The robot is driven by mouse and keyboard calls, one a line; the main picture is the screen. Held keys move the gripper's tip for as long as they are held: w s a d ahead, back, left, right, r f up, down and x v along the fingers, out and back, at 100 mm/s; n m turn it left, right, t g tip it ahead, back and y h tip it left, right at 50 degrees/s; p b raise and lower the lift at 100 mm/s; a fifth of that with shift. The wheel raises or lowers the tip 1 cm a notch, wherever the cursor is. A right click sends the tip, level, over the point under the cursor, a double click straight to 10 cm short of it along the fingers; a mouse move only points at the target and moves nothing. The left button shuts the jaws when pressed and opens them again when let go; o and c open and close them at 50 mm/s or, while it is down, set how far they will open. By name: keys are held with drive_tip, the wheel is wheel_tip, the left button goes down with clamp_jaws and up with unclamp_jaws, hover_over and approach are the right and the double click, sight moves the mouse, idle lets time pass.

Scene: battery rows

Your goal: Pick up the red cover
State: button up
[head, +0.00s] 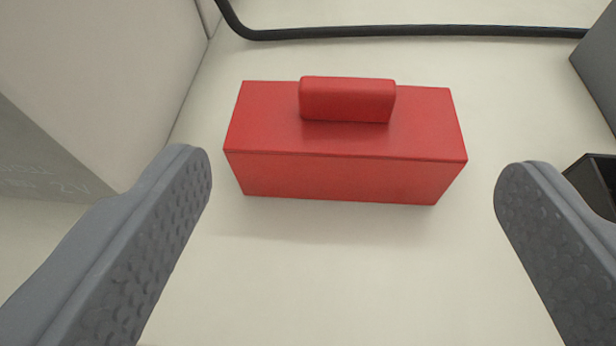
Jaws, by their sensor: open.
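The red cover (340,175) is a box-shaped block with a raised red handle (347,100) on its top. It lies upright on the pale surface in the upper middle of the head view, turned very slightly. My gripper (352,180) is open, with one grey textured finger to the left of the cover and one to the right. Gaps show between both fingers and the cover, and nothing is between the fingertips but the cover's front part as seen in this view. Whether the fingertips are level with the cover in height I cannot tell.
A black cable (400,32) runs along the far side, behind the cover. A grey block with faint markings (45,165) stands at the left by a pale wall (110,70). A dark grey block (600,65) and a black open holder (592,180) are at the right edge.

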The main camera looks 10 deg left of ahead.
sight(349, 96)
drive_tip(key=shift+s+f+b+x, duration=0.1)
drive_tip(key=shift+f+b+x, duration=0.2)
drive_tip(key=shift+x, duration=1.8)
drive_tip(key=shift+s+f+b+x, duration=0.15)
drive_tip(key=shift+b+x, duration=0.25)
drive_tip(key=shift+x, duration=1.7)
drive_tip(key=shift+s+f+b+x, duration=0.1)
drive_tip(key=shift+f+b+x, duration=0.25)
drive_tip(key=shift+x, duration=1.75)
drive_tip(key=shift+w+d, duration=0.1)
drive_tip(key=shift+w, duration=0.35)
drive_tip(key=shift+c, duration=0.3)
drive_tip(key=c, duration=1)
